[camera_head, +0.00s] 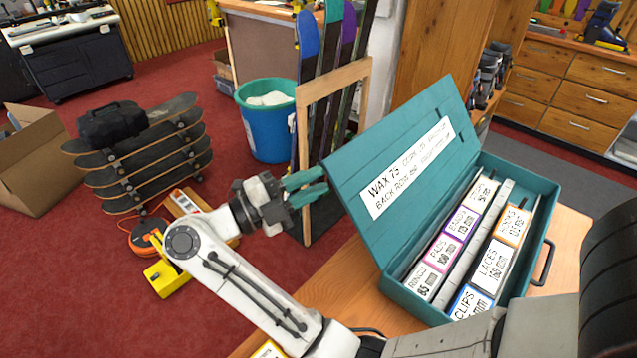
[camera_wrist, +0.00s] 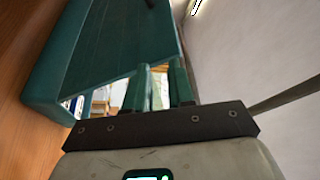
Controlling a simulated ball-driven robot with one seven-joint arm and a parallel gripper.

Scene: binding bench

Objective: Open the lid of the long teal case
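The long teal case (camera_head: 548,228) stands on the wooden bench. Its lid (camera_head: 400,162) is raised and leans back to the left, with a white label reading "WAX 75" on its inner face. Rows of labelled boxes show inside the case. My gripper (camera_head: 326,181) has teal fingers and is just left of the lid's left edge, outside the case; I cannot tell whether it touches. In the wrist view my gripper (camera_wrist: 160,80) has a gap between its fingers and holds nothing visible. A teal surface of the case (camera_wrist: 85,50) fills the upper left there.
A blue bin (camera_head: 264,130) and a wooden rack with skis (camera_head: 372,90) stand behind my gripper. Wooden drawers (camera_head: 575,100) are at back right.

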